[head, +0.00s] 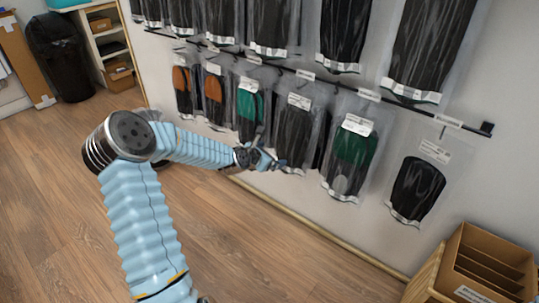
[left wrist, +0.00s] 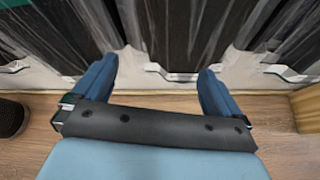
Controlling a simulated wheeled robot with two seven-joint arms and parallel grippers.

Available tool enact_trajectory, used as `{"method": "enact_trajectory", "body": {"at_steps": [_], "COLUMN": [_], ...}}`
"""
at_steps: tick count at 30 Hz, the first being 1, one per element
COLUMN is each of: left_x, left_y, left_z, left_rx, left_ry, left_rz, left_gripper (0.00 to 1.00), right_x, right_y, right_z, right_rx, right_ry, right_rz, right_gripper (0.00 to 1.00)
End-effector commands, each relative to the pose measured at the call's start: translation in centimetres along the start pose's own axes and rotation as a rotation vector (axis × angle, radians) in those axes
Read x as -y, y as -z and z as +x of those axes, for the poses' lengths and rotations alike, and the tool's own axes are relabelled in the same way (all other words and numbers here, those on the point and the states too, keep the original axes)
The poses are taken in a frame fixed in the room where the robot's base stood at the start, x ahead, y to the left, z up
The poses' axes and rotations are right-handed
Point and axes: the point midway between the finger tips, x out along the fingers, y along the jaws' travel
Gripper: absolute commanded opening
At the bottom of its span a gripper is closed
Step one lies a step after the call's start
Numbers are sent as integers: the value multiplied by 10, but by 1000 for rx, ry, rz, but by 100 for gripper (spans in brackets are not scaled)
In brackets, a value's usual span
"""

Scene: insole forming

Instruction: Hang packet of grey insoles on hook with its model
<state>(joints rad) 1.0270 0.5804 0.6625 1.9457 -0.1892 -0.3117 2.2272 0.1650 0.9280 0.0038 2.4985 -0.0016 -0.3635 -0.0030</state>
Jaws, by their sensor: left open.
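My left gripper (head: 268,158) is open, at the lower part of the hanging packets in the head view. A dark grey or black insole packet (head: 293,130) hangs just right of it, from the lower rail (head: 340,86). In the left wrist view the open fingers (left wrist: 157,82) point at the lower ends of dark packets (left wrist: 180,35). A clear bottom edge with a white strip shows between the fingers, and nothing is visibly gripped. A green packet (head: 352,155) and a dark packet (head: 416,190) hang further right. My right gripper is not in view.
Orange packets (head: 183,88) and another green packet (head: 249,108) hang to the left. An upper row of dark packets (head: 343,30) hangs above. A cardboard box (head: 490,262) stands at lower right. A shelf (head: 108,45) and a black bin (head: 60,60) stand at back left.

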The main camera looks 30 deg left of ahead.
Motion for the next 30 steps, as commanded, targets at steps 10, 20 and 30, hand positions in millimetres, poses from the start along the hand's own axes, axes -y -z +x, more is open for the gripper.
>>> {"method": "enact_trajectory", "body": {"at_steps": [10, 20, 30], "left_x": [-3, -2, 0], "left_y": [0, -2, 0], "left_z": [-42, -112, -138], "left_rx": [-3, -4, 0], "left_ry": [-5, -3, -1], "left_rz": [-3, -2, -1], "left_gripper": [100, 100, 100], "right_x": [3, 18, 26], "right_y": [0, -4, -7], "right_z": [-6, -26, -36], "right_rx": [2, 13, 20], "right_ry": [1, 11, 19], "right_rz": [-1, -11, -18], "right_gripper": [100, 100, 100]}}
